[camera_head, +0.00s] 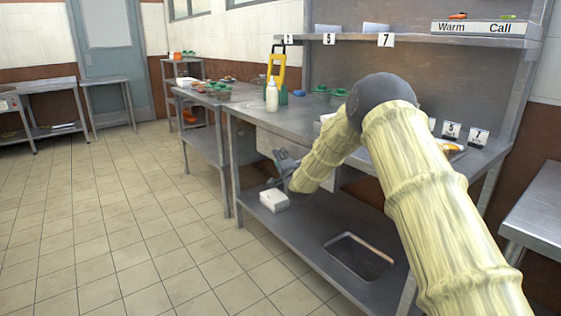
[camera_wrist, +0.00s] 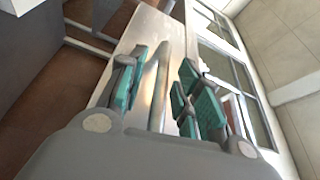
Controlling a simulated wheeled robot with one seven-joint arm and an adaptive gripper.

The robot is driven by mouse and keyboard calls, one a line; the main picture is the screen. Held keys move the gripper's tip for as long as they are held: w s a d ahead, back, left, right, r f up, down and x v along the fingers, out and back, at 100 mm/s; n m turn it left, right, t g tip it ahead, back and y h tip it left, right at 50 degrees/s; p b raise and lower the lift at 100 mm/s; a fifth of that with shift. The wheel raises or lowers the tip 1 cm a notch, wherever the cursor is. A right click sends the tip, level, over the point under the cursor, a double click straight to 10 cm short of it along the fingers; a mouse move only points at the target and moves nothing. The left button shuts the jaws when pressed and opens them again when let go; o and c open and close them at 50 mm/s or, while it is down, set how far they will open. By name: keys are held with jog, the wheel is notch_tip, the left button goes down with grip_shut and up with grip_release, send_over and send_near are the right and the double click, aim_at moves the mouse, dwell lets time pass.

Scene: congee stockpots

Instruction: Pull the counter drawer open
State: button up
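The counter drawer (camera_head: 265,143) is a plain grey box front under the counter top, partly hidden behind my arm and gripper. I cannot tell whether it stands out at all. My gripper (camera_head: 283,160) is in front of it, just below the counter's front edge. In the wrist view my gripper (camera_wrist: 162,92) has its teal finger pads apart. A thin metal bar (camera_wrist: 158,88), which looks like the drawer handle, runs between the pads, with gaps visible on both sides. Whether the fingers touch it is not clear. A bright metal surface (camera_wrist: 143,28) lies behind the bar.
The counter top (camera_head: 300,117) carries a white bottle (camera_head: 271,95) and green-topped bowls. A white box (camera_head: 273,200) sits on the lower shelf (camera_head: 300,228), below my gripper. A metal table (camera_head: 540,215) stands at right. The tiled floor (camera_head: 110,220) at left is clear.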

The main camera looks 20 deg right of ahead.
jog(key=shift+w+r, duration=0.1)
jog(key=shift+w, duration=0.15)
grip_shut()
jog(key=shift+s+a, duration=0.1)
jog(key=shift+a, duration=0.05)
jog(key=s+a+p, duration=0.2)
jog(key=s+a, duration=0.2)
jog(key=a, duration=0.8)
jog(key=s+a+p, duration=0.2)
jog(key=s+a, duration=0.3)
jog(key=a, duration=0.7)
jog(key=shift+a, duration=0.3)
grip_release()
